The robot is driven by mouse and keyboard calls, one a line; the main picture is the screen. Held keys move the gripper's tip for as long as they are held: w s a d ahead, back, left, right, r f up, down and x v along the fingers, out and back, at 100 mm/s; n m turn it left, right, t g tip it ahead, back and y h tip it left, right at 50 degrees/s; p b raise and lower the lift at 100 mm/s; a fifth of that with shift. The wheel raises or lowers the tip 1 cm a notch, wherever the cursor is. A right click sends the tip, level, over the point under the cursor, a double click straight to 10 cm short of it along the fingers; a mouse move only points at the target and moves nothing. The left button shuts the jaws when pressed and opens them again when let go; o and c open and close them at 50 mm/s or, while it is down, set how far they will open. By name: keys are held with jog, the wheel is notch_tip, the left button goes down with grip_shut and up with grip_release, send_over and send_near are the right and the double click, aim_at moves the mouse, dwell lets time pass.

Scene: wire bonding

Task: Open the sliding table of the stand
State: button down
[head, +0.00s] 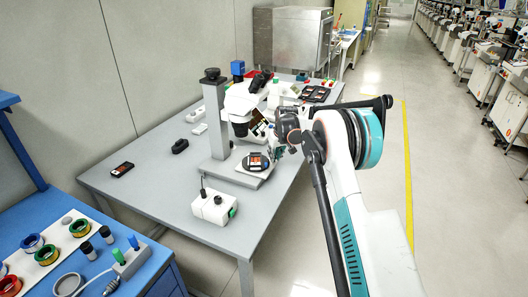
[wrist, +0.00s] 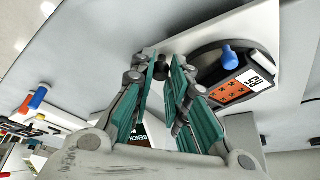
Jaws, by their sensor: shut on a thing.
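The stand (head: 214,118) is a grey column with a white microscope on the grey table. At its foot is the sliding table (head: 249,179), a pale plate carrying a round black disc with an orange-marked card (head: 255,160). In the wrist view the sliding table's pale plate (wrist: 215,32) runs across the top, with the black disc (wrist: 208,70) and a blue knob (wrist: 231,56) at right. My gripper (wrist: 164,72) has its green-padded fingers closed around a small dark knob (wrist: 161,58) at the plate's edge. In the head view my gripper (head: 279,150) is at the plate's right side, partly hidden.
A white box with knobs (head: 213,206) stands in front of the stand. A black device (head: 122,169) lies at left on the table (head: 150,195). Black trays (head: 315,93) lie at the back. A blue bench (head: 45,210) with spools is at lower left.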

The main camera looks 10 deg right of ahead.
jog(key=s+d, duration=0.2)
jog(key=d, duration=0.1)
jog(key=shift+s+d, duration=0.1)
jog(key=shift+s, duration=0.1)
jog(key=c, duration=1.8)
grip_release()
jog(key=shift+c, duration=0.2)
jog(key=v, duration=1.2)
